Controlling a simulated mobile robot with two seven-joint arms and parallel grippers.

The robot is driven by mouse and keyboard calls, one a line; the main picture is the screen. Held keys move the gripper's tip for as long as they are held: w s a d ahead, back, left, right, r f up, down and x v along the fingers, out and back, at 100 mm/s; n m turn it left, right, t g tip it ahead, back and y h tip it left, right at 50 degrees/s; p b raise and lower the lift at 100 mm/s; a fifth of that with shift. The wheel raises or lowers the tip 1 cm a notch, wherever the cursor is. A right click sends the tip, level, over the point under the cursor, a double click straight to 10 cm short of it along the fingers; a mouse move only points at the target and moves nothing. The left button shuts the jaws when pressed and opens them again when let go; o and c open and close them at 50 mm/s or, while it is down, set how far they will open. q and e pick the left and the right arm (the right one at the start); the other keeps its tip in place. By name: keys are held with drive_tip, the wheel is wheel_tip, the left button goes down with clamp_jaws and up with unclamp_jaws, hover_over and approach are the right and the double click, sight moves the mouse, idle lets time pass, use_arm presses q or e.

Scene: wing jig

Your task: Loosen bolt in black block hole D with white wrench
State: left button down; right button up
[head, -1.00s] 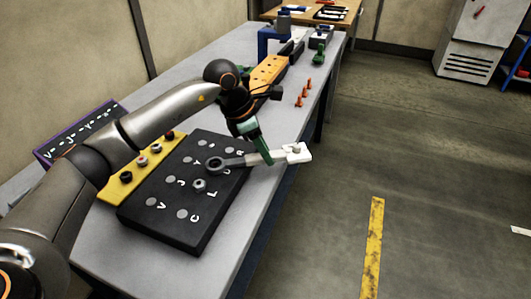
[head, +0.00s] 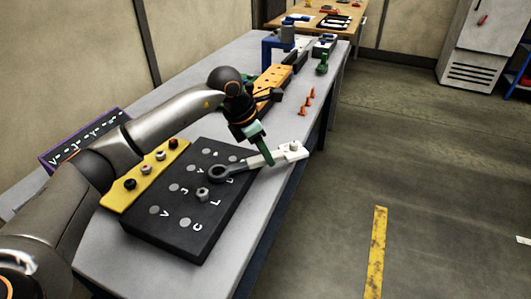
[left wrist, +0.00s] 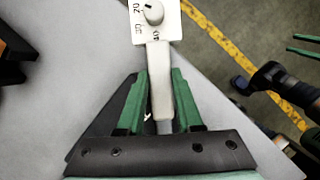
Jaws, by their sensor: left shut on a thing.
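The black block (head: 172,243) lies on the table, with white letters beside round spots. A grey bolt (head: 202,194) stands in it at the letter L. The white wrench (head: 290,152) has a dark ring end (head: 219,173) over the spot whose partly covered letter looks like D. I cannot tell whether a bolt is inside the ring. My left gripper (head: 267,158) is shut on the wrench's handle, which sticks out past the table's right edge. In the left wrist view the wrench's white handle (left wrist: 159,80) lies between the green fingers (left wrist: 155,110).
A yellow block (head: 117,200) with several bolts stands left of the black block. A purple-edged panel (head: 85,140) is behind it. Further back are an orange block (head: 277,80), several orange pieces (head: 307,103) and a green item (head: 322,65).

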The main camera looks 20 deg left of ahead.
use_arm(q)
drive_tip(key=shift+r, duration=0.1)
drive_tip(key=shift+w+a+r+n+t+y, duration=0.1)
drive_tip(key=shift+w+a+n+t+y, duration=0.1)
drive_tip(key=shift+w+a+n, duration=0.3)
drive_tip(key=shift+w+a+n+t+y, duration=0.1)
drive_tip(key=shift+w+a+n+y, duration=0.15)
drive_tip(key=shift+a+n, duration=0.35)
drive_tip(key=shift+d, duration=0.1)
drive_tip(key=shift+w+a+r+n+y+p, duration=0.1)
drive_tip(key=shift+w+a+n+y+p, duration=0.1)
drive_tip(key=shift+a+n, duration=0.35)
drive_tip(key=shift+w+a+n+y+p, duration=0.1)
drive_tip(key=shift+w+a+n+y, duration=0.1)
drive_tip(key=shift+a+n, duration=0.3)
drive_tip(key=shift+d, duration=0.1)
drive_tip(key=shift+r, duration=0.1)
